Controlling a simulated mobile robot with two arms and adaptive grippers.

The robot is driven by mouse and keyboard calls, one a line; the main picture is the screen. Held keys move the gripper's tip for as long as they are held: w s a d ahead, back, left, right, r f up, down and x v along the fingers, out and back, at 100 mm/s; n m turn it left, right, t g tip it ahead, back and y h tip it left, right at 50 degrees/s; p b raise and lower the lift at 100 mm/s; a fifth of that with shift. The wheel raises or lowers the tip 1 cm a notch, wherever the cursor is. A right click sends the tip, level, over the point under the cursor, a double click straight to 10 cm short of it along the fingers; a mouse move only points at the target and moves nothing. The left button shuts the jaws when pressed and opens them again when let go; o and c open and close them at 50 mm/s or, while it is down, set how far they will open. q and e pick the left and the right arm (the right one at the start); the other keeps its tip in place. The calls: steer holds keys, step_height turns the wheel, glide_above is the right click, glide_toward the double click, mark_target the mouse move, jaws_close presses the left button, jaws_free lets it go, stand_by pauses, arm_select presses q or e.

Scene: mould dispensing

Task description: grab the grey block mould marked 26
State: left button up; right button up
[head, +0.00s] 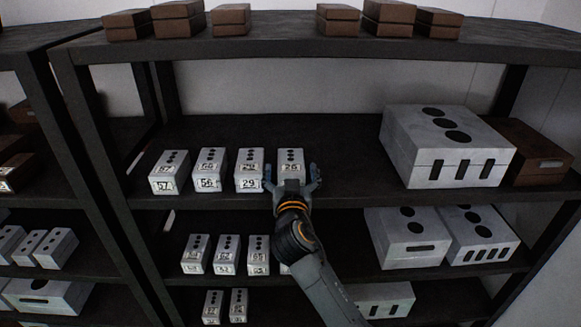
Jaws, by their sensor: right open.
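The grey block mould marked 26 (291,158) stands on the middle shelf, rightmost in a row of small grey block moulds. Its top with dark round holes and a label reading about 26 show; its lower front is hidden behind my right gripper. My right gripper (291,172) is open in front of this mould, with one finger at each side of it. I cannot tell whether the fingers touch it. My left gripper is not in view.
The mould marked 29 (249,169) stands close left of the gripper, with 56 (209,170) and another mould (169,171) further left. A large grey mould (446,146) stands to the right, past bare shelf. The upper shelf (300,47) overhangs.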

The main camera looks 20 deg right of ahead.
mark_target(291, 161)
steer(key=x, duration=0.3)
steer(key=shift+w+d+f+p, duration=0.1)
steer(key=shift+w+d+p, duration=0.1)
steer(key=shift+w+p, duration=0.15)
steer(key=shift+s, duration=0.1)
steer(key=shift+a, duration=0.1)
steer(key=shift+c, duration=1.1)
steer(key=c, duration=1.4)
steer(key=shift+c, duration=0.9)
steer(key=shift+r, duration=0.25)
